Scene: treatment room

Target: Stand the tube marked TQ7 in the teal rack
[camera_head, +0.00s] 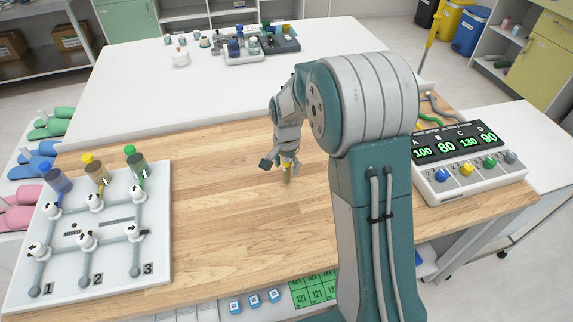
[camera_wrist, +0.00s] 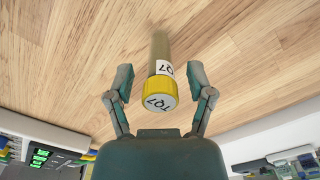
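The tube marked TQ7 (camera_wrist: 159,90) has a yellow cap and a white label, both with the letters TQ7. In the wrist view it lies between the two fingers of my gripper (camera_wrist: 158,88), with a gap on each side of the cap. My gripper is open, its fingers around the tube without visible contact. In the head view my gripper (camera_head: 280,160) is low over the wooden tabletop, with the tube (camera_head: 287,175) partly hidden by it. I cannot tell if the tube touches the wood.
A white valve board (camera_head: 152,270) with three capped bottles stands at the left. A display box (camera_head: 460,170) with coloured knobs is at the right. The wood left of my gripper is clear.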

